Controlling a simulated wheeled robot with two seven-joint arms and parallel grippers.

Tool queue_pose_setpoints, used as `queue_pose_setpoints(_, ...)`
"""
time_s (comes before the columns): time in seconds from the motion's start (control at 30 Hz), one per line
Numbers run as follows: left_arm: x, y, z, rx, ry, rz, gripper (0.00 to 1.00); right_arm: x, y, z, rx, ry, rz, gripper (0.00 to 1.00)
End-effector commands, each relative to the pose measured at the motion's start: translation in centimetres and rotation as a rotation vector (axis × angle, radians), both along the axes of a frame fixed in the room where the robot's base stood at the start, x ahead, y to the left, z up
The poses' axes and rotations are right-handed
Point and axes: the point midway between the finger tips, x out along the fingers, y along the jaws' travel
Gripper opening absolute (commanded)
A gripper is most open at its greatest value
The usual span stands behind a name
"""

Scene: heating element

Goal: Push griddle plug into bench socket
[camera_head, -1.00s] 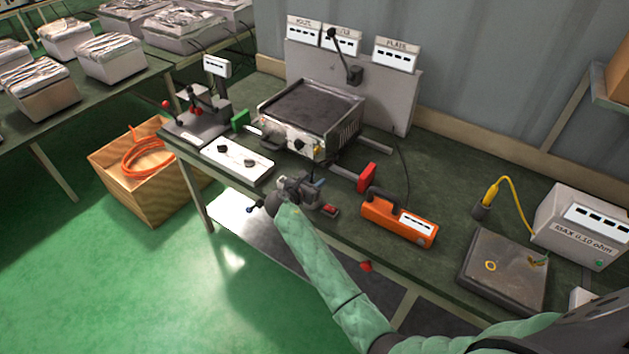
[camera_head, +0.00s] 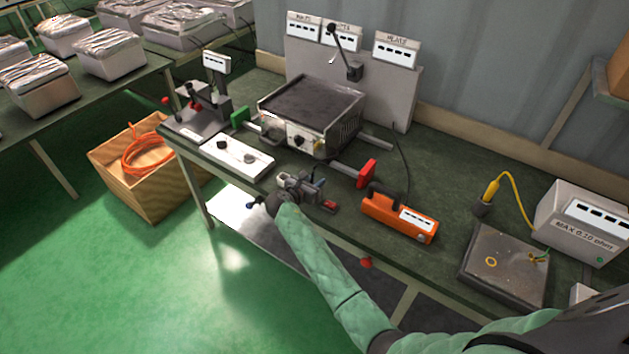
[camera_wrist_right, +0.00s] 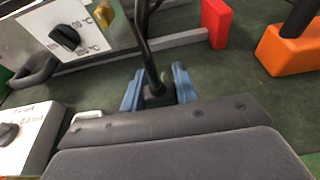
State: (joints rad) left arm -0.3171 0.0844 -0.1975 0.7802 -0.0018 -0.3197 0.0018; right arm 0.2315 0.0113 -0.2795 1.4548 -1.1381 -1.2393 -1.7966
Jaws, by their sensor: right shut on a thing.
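The griddle (camera_head: 318,107) stands on the bench, a metal box with a dark top plate and a front knob. My right gripper (camera_head: 306,184) is low over the front of the bench before the griddle. In the right wrist view its blue fingers (camera_wrist_right: 157,88) are shut on a black plug (camera_wrist_right: 154,94), with a black cord rising from it. A small grey fitting with a red part (camera_head: 330,205) is beside the gripper at the bench's front edge; I cannot tell whether it is the socket or whether the plug touches it. My left gripper is not in view.
A white control box (camera_head: 237,157) is left of the gripper. A red block (camera_head: 367,173) and an orange handled device (camera_head: 400,216) are to its right. A backboard with a black lever (camera_head: 345,55) stands behind the griddle. The bench between the orange device and wall is mostly clear.

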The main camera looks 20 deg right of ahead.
Motion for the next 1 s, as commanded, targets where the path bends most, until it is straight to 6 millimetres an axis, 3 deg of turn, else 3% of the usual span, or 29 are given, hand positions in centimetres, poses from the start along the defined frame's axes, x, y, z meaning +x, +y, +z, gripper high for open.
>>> queue_pose_setpoints(0.73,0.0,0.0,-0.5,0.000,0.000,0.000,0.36,0.0,0.0,-1.5,0.000,0.000,0.000,0.07)
queue_pose_setpoints(0.77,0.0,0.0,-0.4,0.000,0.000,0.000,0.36,0.0,0.0,-1.4,-0.001,-0.001,0.000,0.35)
queue_pose_setpoints(0.8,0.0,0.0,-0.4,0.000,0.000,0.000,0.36,0.0,0.0,-1.4,-0.001,-0.001,0.000,0.43)
queue_pose_setpoints(0.87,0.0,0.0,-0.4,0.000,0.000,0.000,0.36,0.0,0.0,-1.4,0.000,0.000,0.000,0.55)
queue_pose_setpoints(1.0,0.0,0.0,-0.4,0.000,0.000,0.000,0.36,0.0,0.0,-1.4,0.000,0.000,0.000,0.55)
